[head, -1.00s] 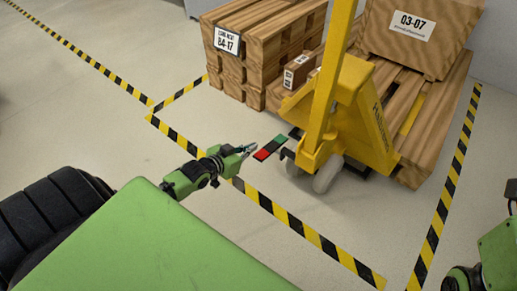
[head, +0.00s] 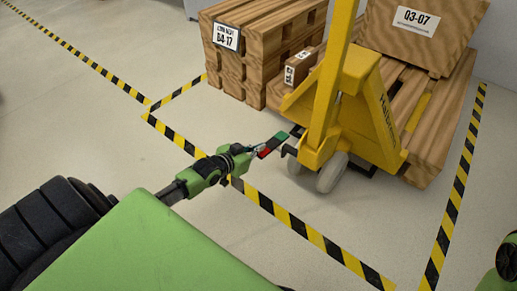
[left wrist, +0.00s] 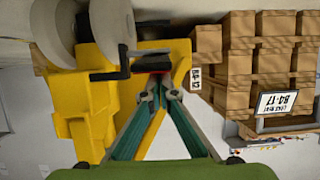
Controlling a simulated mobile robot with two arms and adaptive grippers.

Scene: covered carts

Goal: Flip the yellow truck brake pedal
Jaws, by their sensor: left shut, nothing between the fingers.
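The yellow pallet truck (head: 352,115) stands on the floor with its wheels toward me. Its brake pedal (head: 273,145), a flat bar with red, black and green parts, sticks out at its lower left. My left gripper (head: 255,151) is shut and empty, with its tips close to the red end of the pedal. In the left wrist view, the gripper (left wrist: 162,86) points at the pedal's red and black edge (left wrist: 152,66) on the yellow truck (left wrist: 85,105). I cannot tell whether the tips touch it. My right gripper is out of view.
Stacked wooden crates labelled 84-17 (head: 258,50) stand behind the truck on the left. A small box (head: 300,66) sits by them. A crate labelled 03-07 (head: 420,35) rests on a pallet (head: 430,140). Yellow and black floor tape (head: 300,228) crosses the clear floor in front.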

